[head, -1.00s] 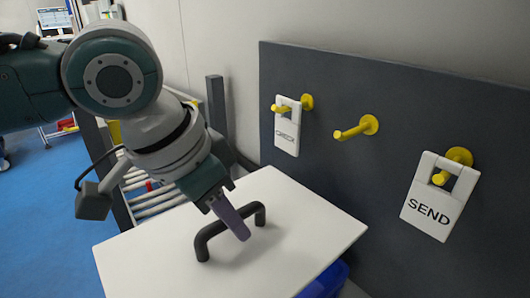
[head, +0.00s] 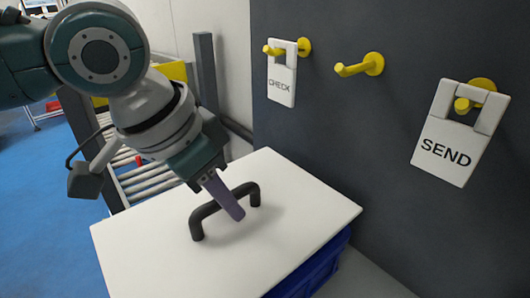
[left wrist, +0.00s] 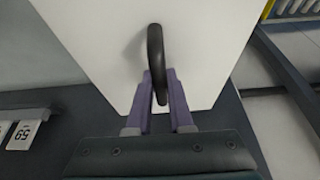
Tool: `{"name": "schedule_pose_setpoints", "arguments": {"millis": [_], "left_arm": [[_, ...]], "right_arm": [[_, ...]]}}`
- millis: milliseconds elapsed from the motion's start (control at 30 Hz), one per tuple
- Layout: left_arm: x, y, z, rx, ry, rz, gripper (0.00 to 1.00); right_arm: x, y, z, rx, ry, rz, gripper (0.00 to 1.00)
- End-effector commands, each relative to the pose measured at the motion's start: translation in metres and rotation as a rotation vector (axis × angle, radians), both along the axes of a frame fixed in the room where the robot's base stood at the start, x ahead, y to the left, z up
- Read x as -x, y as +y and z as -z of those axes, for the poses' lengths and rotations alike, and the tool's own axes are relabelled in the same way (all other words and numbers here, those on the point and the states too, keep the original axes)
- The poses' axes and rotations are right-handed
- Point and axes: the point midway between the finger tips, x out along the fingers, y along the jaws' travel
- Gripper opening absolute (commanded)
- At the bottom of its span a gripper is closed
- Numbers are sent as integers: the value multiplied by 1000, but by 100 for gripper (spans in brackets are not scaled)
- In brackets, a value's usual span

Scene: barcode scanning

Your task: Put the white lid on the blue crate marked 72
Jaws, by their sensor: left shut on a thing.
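The white lid (head: 165,248) is a flat board with a black arched handle (head: 199,220) on top. In the head view it lies over a blue crate (head: 318,268), whose side shows below the lid's right edge. The crate's number is not visible. My left gripper (head: 238,212) is shut on the handle. In the left wrist view its purple fingers (left wrist: 160,82) are on both sides of the handle (left wrist: 155,50), above the white lid (left wrist: 195,40). I cannot tell whether the lid rests fully on the crate. My right gripper is not in view.
A dark panel (head: 370,120) stands behind, with yellow pegs, a CHECK tag (head: 282,83) and a SEND tag (head: 446,146). An empty yellow peg (head: 360,66) sits between them. A roller conveyor (head: 150,180) is behind my left arm. A tag marked 59 (left wrist: 24,134) shows in the left wrist view.

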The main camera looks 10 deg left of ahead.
Motion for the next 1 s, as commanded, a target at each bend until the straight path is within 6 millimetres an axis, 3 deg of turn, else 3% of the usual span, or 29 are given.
{"name": "schedule_pose_setpoints", "arguments": {"millis": [33, 467, 1000], "left_arm": [[0, 0, 8, 0, -1, 0, 0], [0, 0, 36, -2, -1, 0, 0], [0, 0, 40, 1, -1, 0, 0]], "right_arm": [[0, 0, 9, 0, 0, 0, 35], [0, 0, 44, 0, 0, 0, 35], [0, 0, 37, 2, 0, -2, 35]]}}
